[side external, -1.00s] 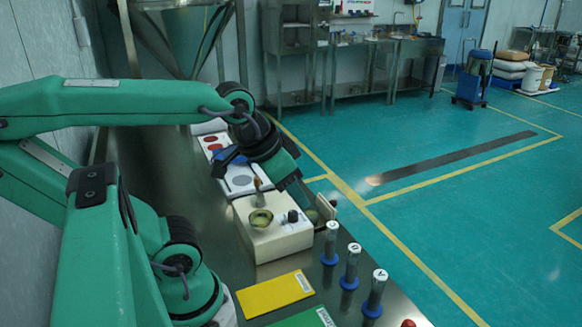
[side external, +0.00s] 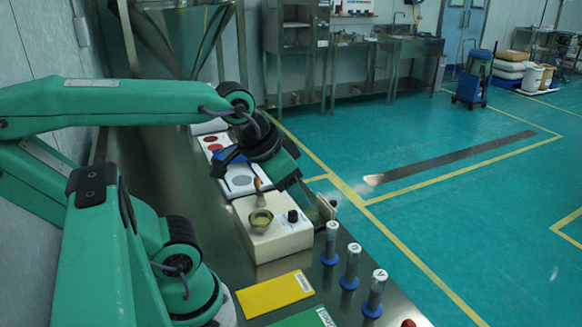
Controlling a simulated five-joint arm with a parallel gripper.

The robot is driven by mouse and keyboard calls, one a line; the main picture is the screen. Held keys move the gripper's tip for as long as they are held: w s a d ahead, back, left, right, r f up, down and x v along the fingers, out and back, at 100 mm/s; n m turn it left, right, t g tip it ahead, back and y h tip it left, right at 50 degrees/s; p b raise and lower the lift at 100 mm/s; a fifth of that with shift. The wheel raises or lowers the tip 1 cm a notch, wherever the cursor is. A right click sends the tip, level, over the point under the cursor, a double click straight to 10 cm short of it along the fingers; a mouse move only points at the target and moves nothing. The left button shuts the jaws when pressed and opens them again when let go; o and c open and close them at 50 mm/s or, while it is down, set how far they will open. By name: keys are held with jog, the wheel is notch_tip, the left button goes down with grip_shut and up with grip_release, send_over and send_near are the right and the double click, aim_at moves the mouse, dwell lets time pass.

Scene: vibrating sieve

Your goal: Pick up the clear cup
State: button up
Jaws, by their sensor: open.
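A small, round, see-through-looking cup with an olive tint (side external: 260,221) sits on top of the white box-shaped device (side external: 282,238); I cannot be sure that it is the clear cup. A brown-handled tool (side external: 258,186) stands right behind it. My gripper (side external: 312,200) is open, to the right of and beyond this cup, near the right edge of the device. It is apart from the cup in the picture. The fingertips are small and dark, and I cannot tell whether anything is between them. A small tan plate (side external: 327,207) shows beside them.
Three capped tubes with blue bases (side external: 350,267) stand along the right bench edge. A yellow card (side external: 275,294) and a green card (side external: 303,318) lie in front of the device. A white panel with coloured discs (side external: 240,180) lies behind. A steel funnel hangs further back.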

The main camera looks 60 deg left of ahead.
jog(key=shift+o, duration=1.4)
jog(key=m+g, duration=0.5)
jog(key=g, duration=0.1)
send_near(311, 210)
jog(key=s+d, duration=0.1)
jog(key=d, duration=0.1)
jog(key=shift+s+a+f, duration=0.1)
jog(key=shift+f, duration=2)
jog(key=shift+s+a+f, duration=0.1)
jog(key=shift+f, duration=2)
jog(key=shift+c, duration=0.3)
jog(key=c, duration=1)
